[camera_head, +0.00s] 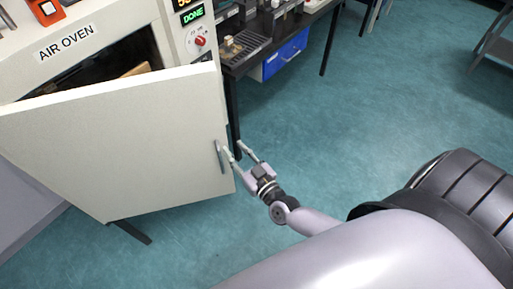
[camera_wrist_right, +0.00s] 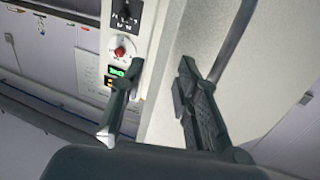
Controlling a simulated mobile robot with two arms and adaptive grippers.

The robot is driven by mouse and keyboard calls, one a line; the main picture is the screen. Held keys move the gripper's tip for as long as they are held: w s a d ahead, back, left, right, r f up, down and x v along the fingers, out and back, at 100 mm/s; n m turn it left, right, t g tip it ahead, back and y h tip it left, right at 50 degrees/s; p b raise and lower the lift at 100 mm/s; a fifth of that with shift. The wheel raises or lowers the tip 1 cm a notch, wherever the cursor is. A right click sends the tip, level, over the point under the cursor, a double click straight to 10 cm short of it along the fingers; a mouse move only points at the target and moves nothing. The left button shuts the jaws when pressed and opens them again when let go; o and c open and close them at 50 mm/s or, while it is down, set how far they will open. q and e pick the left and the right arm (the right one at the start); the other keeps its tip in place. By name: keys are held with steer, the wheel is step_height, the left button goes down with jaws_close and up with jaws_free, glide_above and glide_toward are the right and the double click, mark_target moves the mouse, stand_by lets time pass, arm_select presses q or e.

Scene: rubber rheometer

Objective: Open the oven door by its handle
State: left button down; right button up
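The air oven (camera_head: 150,45) stands at the left of the head view. Its white door (camera_head: 110,140) is partly open, swung outward, with the dark interior showing above its top edge. The grey bar handle (camera_head: 219,156) is near the door's free edge. My right gripper (camera_head: 231,147) is open at that edge, one finger close beside the handle. In the right wrist view, the spread fingers (camera_wrist_right: 160,75) have the handle (camera_wrist_right: 234,40) outside them, beyond the right finger. I cannot tell whether that finger touches the door or handle. My left gripper is not in view.
The oven's control panel (camera_head: 195,30) shows a green DONE display and a red knob. A dark table (camera_head: 262,45) with a blue drawer (camera_head: 286,55) stands behind the door.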

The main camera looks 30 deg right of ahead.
steer(key=s+d+p, duration=0.1)
steer(key=s+p, duration=0.1)
steer(key=s, duration=0.7)
steer(key=shift+s, duration=0.25)
stand_by(0.4)
steer(key=shift+d, duration=0.1)
stand_by(0.4)
steer(key=s+d, duration=0.1)
steer(key=s, duration=1.1)
steer(key=shift+d, duration=0.15)
